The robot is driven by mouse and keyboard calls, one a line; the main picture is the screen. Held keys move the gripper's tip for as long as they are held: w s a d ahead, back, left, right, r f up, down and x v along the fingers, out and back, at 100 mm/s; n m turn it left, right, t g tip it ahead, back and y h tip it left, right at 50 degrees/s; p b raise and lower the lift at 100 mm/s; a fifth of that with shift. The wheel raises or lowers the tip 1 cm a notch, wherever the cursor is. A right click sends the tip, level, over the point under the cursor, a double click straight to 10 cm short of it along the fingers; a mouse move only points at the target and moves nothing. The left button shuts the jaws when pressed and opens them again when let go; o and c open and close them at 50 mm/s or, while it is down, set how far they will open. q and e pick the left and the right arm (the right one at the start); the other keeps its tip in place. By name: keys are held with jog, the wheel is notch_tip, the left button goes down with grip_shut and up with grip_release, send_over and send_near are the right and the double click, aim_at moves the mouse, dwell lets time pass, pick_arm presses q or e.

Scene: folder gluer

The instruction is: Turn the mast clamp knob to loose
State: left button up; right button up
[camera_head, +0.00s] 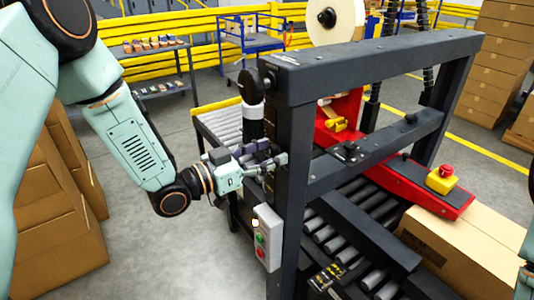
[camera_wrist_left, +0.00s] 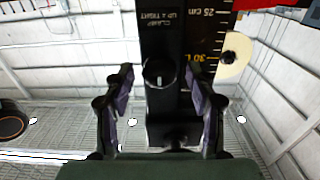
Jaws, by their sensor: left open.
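The mast clamp knob (camera_wrist_left: 159,74) is a round black knob with a short pale mark, upright in the left wrist view. It sits on a dark post (camera_wrist_left: 160,30) below a label reading "CLAMP UP = TIGHT". My left gripper (camera_wrist_left: 160,105) is open, one finger to each side of the post, with visible gaps between the fingers and the knob. In the head view my left gripper (camera_head: 272,157) is at the left upright (camera_head: 290,195) of the dark machine frame. The knob cannot be made out there.
A grey control box (camera_head: 266,238) with coloured buttons hangs just below my left gripper. A centimetre scale (camera_wrist_left: 208,35) runs beside the post. A red-topped stop button (camera_head: 445,172) and a carton (camera_head: 470,250) are to the right.

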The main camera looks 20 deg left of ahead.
pick_arm(q)
jog(key=shift+w+a, duration=0.1)
jog(key=shift+s+d+r, duration=0.15)
jog(key=shift+s+d, duration=0.05)
jog(key=shift+s, duration=0.05)
jog(key=shift+c, duration=1.2)
jog(key=shift+w+a, duration=0.1)
jog(key=shift+w, duration=0.1)
jog(key=c, duration=0.5)
jog(key=shift+s, duration=0.1)
jog(key=c, duration=0.4)
